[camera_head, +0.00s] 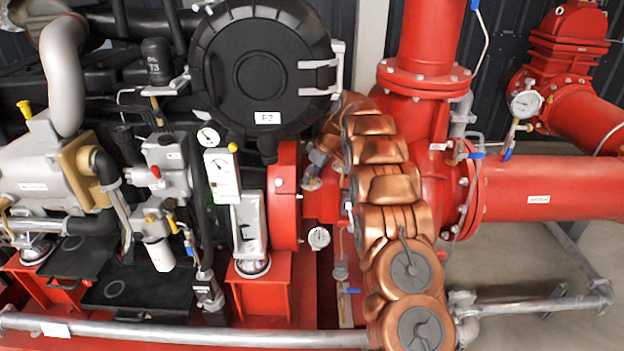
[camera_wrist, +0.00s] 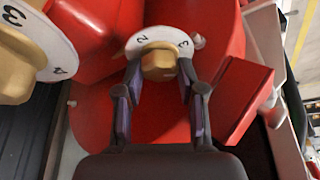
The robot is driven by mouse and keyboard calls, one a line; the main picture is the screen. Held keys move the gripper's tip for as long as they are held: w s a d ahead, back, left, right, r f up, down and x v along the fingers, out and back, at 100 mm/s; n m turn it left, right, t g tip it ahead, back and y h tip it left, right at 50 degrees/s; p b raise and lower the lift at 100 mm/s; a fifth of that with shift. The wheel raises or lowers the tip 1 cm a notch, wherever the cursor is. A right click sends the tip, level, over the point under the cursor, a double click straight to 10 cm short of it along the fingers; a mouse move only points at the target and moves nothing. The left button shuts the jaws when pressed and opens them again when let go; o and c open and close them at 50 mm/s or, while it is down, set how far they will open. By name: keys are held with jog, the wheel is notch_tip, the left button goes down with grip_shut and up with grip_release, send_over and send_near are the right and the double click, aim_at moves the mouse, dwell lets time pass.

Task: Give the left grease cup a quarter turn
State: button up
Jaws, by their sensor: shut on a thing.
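In the wrist view, a brass grease cup (camera_wrist: 158,64) with a hexagonal head stands on the red pump housing. A white numbered ring (camera_wrist: 157,40) lies around it, with a 2 and a 3 showing. My gripper (camera_wrist: 160,76) has one dark finger on each side of the brass head and is shut on it. A second brass grease cup (camera_wrist: 15,70) sits at the upper left, partly cut off, with its own white ring (camera_wrist: 48,45) showing a 3 and a 4. In the head view, my copper arm hides the gripper and the cup.
In the wrist view, a red block (camera_wrist: 243,98) stands close to the right finger. In the head view, a red flange (camera_head: 284,196), a small gauge (camera_head: 319,237) and the large red pump body (camera_head: 425,125) surround my arm. A grey pipe (camera_head: 190,331) runs along the front.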

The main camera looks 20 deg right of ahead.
jog(key=shift+m, duration=0.4)
jog(key=o, duration=1.1)
jog(key=shift+o, duration=0.2)
jog(key=shift+r, duration=0.1)
jog(key=v, duration=1.1)
jog(key=shift+s+r, duration=0.3)
jog(key=shift+r, duration=0.05)
